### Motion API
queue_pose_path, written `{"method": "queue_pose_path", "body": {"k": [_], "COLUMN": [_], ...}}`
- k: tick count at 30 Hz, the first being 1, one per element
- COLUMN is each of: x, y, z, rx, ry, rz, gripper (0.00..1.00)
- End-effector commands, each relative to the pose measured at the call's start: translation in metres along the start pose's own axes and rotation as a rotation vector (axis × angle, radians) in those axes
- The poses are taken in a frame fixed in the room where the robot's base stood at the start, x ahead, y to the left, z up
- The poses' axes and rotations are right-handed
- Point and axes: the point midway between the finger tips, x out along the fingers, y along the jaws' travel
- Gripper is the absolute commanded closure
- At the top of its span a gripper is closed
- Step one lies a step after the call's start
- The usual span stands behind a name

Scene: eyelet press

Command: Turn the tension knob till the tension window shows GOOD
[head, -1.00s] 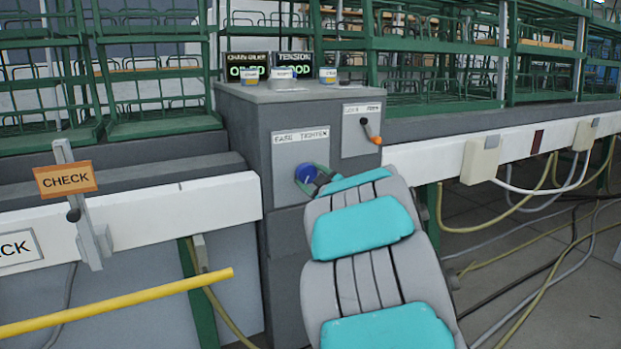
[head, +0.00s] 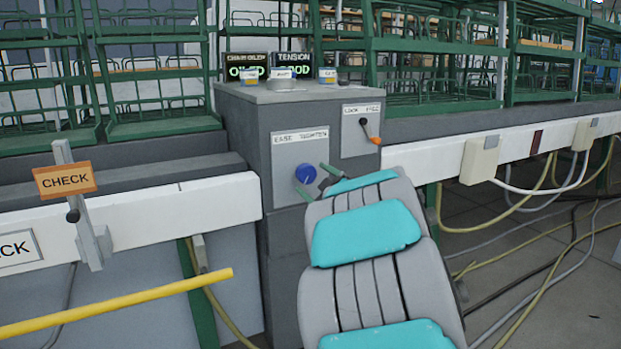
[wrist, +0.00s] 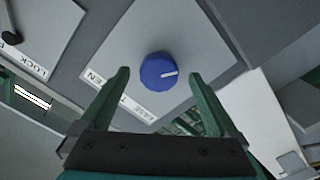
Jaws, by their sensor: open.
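The blue tension knob (head: 305,174) sits on a light plate labelled "EASE TIGHTEN" on the front of the grey press box (head: 240,150). In the wrist view the knob (wrist: 158,71) shows a white pointer line toward the right. My gripper (head: 327,175) is open, its green fingers (wrist: 160,85) apart with the knob ahead between them and not touched. The tension window (head: 295,77) on top of the box shows green letters, partly hidden by a small cap in front; "OOD" is readable.
A lever with an orange tip (head: 371,131) is on the "LOCK FREE" plate to the right. A second window (head: 247,71) stands left of the tension window. A yellow bar (head: 120,302) and a CHECK sign (head: 65,180) are at the left.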

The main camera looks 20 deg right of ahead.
Motion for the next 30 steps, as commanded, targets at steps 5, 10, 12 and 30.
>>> {"method": "queue_pose_path", "body": {"k": [5, 10, 12, 30], "x": [-0.029, -0.049, -0.052, -0.052], "y": [0.001, 0.001, 0.001, 0.0], "z": [-0.003, -0.002, -0.003, -0.002], "rx": [-0.001, -0.002, -0.003, -0.002], "ry": [0.003, 0.003, 0.004, 0.005], "rz": [0.002, 0.002, 0.002, 0.001], "gripper": [0.04, 0.04, 0.04, 0.04]}}
